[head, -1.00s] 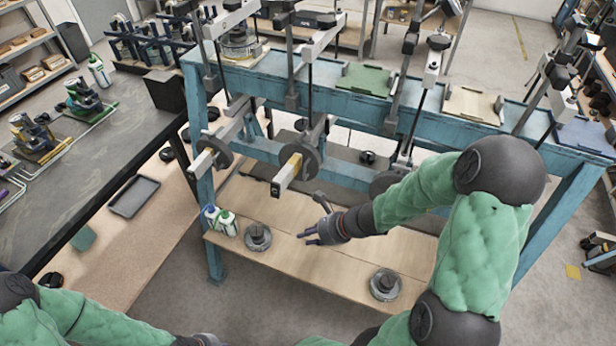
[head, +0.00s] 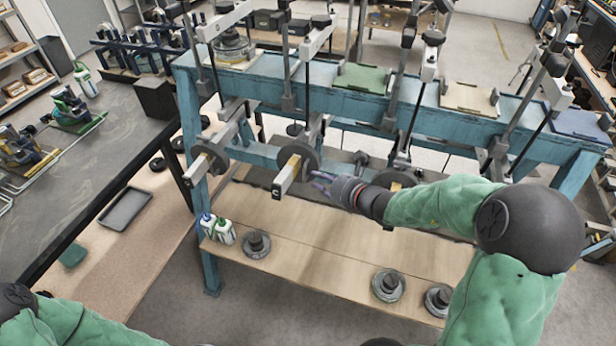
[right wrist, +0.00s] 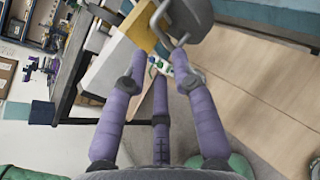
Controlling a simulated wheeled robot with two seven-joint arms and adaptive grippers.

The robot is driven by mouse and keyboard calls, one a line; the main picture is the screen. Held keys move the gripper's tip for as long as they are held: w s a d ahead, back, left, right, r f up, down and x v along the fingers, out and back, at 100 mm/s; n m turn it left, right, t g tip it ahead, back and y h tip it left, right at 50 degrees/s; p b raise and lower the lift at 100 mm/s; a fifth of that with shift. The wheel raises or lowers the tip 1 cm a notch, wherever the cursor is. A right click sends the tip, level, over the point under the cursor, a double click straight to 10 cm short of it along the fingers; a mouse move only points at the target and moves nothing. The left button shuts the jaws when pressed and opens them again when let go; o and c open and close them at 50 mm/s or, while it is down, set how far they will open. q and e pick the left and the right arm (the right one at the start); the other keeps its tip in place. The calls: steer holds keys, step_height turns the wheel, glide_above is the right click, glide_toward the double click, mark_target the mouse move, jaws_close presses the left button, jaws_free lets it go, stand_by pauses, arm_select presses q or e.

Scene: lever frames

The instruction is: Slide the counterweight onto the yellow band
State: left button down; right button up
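The middle lever (head: 283,181) is a pale bar that points toward me. Near its end is a yellow band (head: 293,161). A dark round counterweight (head: 309,155) sits on the same lever, just behind the band as I see it. In the right wrist view the band (right wrist: 141,30) and the dark counterweight (right wrist: 188,14) show at the top, beyond my fingers. My right gripper (head: 322,182) is open and empty, just right of and slightly below the lever's end, apart from the counterweight. Its purple fingers (right wrist: 165,85) are spread. My left gripper is out of view.
The blue frame (head: 345,100) carries other levers with dark discs, left (head: 211,161) and right (head: 394,178). The wooden shelf (head: 310,240) below holds white bottles (head: 222,230) and loose weights (head: 257,244), (head: 388,285). A dark workbench (head: 90,175) stands at left.

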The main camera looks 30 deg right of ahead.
mark_target(304, 173)
steer(key=b+x, duration=0.1)
steer(key=x, duration=0.5)
steer(key=shift+w+f, duration=0.1)
steer(key=shift+w, duration=0.05)
jaws_close()
